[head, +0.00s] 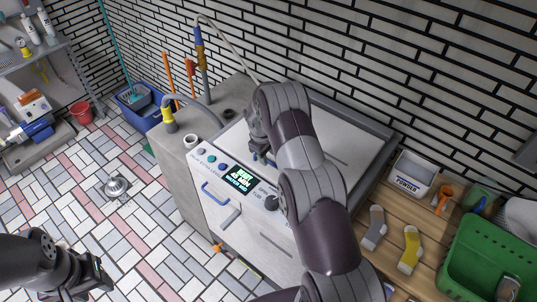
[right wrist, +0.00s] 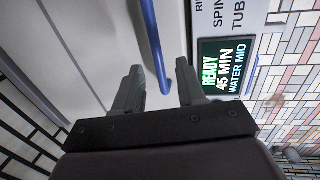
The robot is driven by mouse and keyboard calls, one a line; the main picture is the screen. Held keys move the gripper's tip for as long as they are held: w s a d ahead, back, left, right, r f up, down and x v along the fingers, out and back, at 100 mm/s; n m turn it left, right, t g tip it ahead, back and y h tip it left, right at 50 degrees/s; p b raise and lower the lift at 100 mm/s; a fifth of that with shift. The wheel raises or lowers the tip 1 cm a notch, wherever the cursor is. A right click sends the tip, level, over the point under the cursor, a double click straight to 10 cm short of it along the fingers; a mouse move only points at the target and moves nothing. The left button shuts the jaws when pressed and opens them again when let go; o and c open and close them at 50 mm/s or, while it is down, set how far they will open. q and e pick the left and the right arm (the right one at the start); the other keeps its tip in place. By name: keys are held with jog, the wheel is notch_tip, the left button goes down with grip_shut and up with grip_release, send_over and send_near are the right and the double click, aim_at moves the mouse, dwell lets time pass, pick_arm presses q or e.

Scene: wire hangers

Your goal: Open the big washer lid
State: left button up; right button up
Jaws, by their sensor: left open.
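The big washer (head: 240,215) stands against the brick wall, its pale top lid (head: 345,145) lying flat and shut. My right arm covers much of the lid. My right gripper (head: 262,155) is over the lid's front edge, near the control panel. In the right wrist view its two fingers (right wrist: 160,88) are apart, and the end of the blue lid handle (right wrist: 153,45) shows between them. I cannot tell how deep the handle sits between the fingers. My left gripper (head: 98,280) is open and empty above the tiled floor at the lower left.
The washer's display (right wrist: 223,65) reads READY, 45 MIN, WATER MID. A second blue handle (head: 215,195) is on the washer's front. At right, a wooden bench holds a powder box (head: 413,175), socks and a green basket (head: 460,265). A concrete sink stands left of the washer.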

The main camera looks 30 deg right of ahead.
aim_at(271, 163)
jog(key=f, duration=0.1)
jog(key=d+f, duration=0.1)
jog(key=shift+w+f+p, duration=0.1)
jog(key=shift+f+p, duration=0.2)
jog(key=shift+s+d+f, duration=0.2)
jog(key=shift+s+f, duration=0.1)
jog(key=shift+s, duration=0.1)
jog(key=shift+w+a, duration=0.1)
jog(key=shift+w+a+f, duration=0.1)
jog(key=shift+w+f, duration=0.05)
jog(key=shift+c, duration=1)
grip_shut()
pick_arm(q)
jog(key=shift+s+d+r, duration=0.15)
jog(key=shift+d+r, duration=0.05)
jog(key=shift+r, duration=0.6)
